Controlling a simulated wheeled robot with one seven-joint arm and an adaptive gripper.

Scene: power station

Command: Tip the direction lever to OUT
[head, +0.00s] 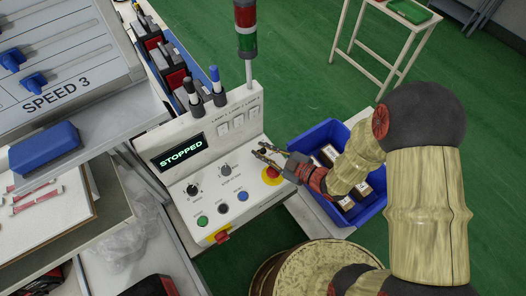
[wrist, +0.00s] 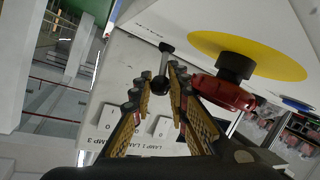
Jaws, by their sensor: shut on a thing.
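The direction lever (wrist: 164,64), a thin grey stem with a black ball end, stands out from the white control panel (wrist: 125,65) in the wrist view. My gripper (wrist: 161,78) is shut on the lever near its ball, one toothed finger on each side. In the head view my gripper (head: 266,153) reaches the right part of the control panel (head: 207,165), where its fingers hide most of the lever. The lettering by the lever is too small to read, so its set position cannot be told. The panel's display (head: 181,153) reads STOPPED.
A red stop button (head: 271,173) on a yellow disc sits close beside my fingers; it also shows in the wrist view (wrist: 223,91). Several knobs and buttons lie to the left. A blue crate (head: 371,213) with boxes stands right, below my arm. A signal tower (head: 246,42) rises behind.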

